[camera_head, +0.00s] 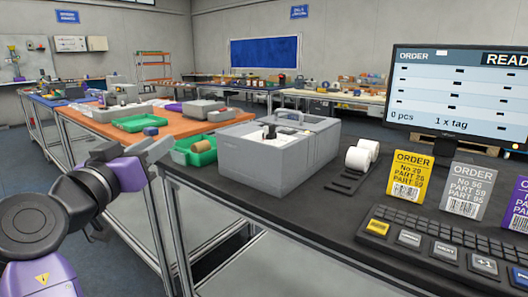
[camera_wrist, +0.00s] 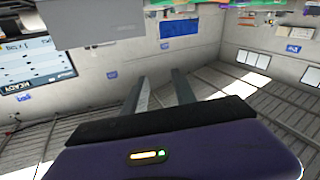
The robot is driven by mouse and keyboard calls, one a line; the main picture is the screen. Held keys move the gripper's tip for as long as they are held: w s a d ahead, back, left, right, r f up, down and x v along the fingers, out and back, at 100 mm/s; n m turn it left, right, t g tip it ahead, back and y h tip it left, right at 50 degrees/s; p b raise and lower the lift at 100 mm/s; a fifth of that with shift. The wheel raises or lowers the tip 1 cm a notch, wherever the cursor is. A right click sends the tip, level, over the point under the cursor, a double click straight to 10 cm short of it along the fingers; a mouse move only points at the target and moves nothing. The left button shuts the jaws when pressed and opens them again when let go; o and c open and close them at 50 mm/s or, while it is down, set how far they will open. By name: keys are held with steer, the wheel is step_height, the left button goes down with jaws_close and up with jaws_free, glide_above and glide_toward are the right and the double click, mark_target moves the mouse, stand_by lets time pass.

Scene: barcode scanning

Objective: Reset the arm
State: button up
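My arm shows at the left of the head view, with purple and dark links. My gripper (camera_head: 156,149) is raised in front of the near end of the orange-topped table. In the wrist view, which is upside down, the two grey fingers of my gripper (camera_wrist: 160,78) stand apart with nothing between them. The fingers point towards the far wall and touch nothing that I can see.
A dark desk (camera_head: 310,235) at the right holds a grey box-shaped device (camera_head: 265,160), label rolls (camera_head: 358,157), order cards (camera_head: 408,177), a keyboard (camera_head: 440,235) and a monitor (camera_head: 462,95). Green bins (camera_head: 138,123) stand on the orange table (camera_head: 100,122). Open floor lies beyond.

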steer(key=s+d+f+n+y, duration=0.25)
steer(key=f+n+y, duration=0.2)
steer(key=f, duration=0.55)
steer(key=s+d+f+n+y, duration=0.1)
steer(key=d+f+n+y, duration=0.3)
steer(key=f, duration=0.5)
steer(key=s+d+f+y, duration=0.3)
steer(key=s+d+f, duration=0.9)
steer(key=s+d, duration=0.35)
steer(key=s+d+f+m+g+h, duration=0.1)
steer(key=s+d+m+h, duration=0.15)
steer(key=s+d, duration=0.55)
steer(key=s+d+f+m+g+h, duration=0.1)
steer(key=s+d+f+m+h, duration=0.2)
steer(key=s, duration=0.8)
steer(key=s+d+m+g+h, duration=0.2)
steer(key=s+d, duration=0.6)
steer(key=s, duration=0.2)
step_height(320, 180, up, 21)
steer(key=p, duration=2.1)
steer(key=shift+w, duration=0.3)
steer(key=shift+a, duration=0.1)
